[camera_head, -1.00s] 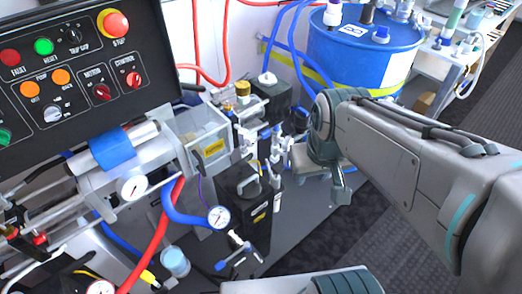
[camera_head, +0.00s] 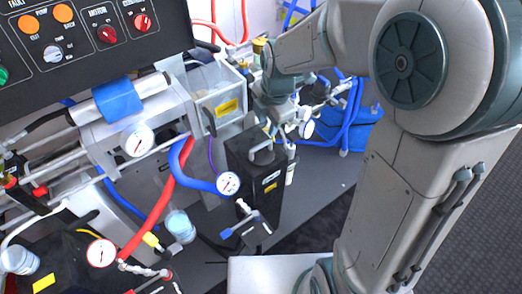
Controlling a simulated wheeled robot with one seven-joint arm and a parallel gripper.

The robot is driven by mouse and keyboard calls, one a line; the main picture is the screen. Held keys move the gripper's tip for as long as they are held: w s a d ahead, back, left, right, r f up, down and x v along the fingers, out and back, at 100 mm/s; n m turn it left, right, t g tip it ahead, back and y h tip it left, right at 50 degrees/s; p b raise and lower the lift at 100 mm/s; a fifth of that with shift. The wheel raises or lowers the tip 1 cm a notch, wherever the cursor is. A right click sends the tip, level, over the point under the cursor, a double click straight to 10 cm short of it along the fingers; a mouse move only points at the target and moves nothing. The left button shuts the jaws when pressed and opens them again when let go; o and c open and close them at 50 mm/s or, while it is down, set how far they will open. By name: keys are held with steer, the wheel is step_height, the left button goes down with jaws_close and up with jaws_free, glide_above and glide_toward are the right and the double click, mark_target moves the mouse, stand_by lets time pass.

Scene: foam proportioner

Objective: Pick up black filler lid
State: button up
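A black box-shaped tank (camera_head: 255,185) with a yellow label stands right of centre, below the clear-sided box. A small grey handle (camera_head: 262,153) shows on its black top, which may be the filler lid; I cannot tell for sure. My gripper (camera_head: 279,118) hangs from my arm just above and behind this top, to the right of the clear box. Its fingertips are too small and blended with the fittings to tell open from shut. I see nothing clearly held, and cannot tell whether it touches anything.
A clear-sided box (camera_head: 218,100) and a silver cylinder with a blue band (camera_head: 118,100) are left of my gripper. A red hose (camera_head: 158,205), a blue hose (camera_head: 190,170) and a gauge (camera_head: 228,183) lie near the tank. The grey base plate (camera_head: 325,190) is bare to its right.

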mark_target(260, 145)
steer(key=f, duration=0.2)
steer(key=w+f, duration=0.1)
steer(key=f, duration=0.2)
steer(key=a+f+b, duration=0.1)
steer(key=f, duration=0.2)
steer(key=shift+w+f, duration=0.25)
steer(key=shift+w+a+f, duration=0.15)
steer(key=shift+w+f, duration=0.05)
steer(key=shift+f, duration=0.65)
steer(key=shift+w+a+f, duration=0.2)
steer(key=shift+f, duration=0.65)
steer(key=shift+w+a+f, duration=0.15)
steer(key=shift+w+f, duration=0.05)
steer(key=shift+f, duration=0.65)
jaws_close()
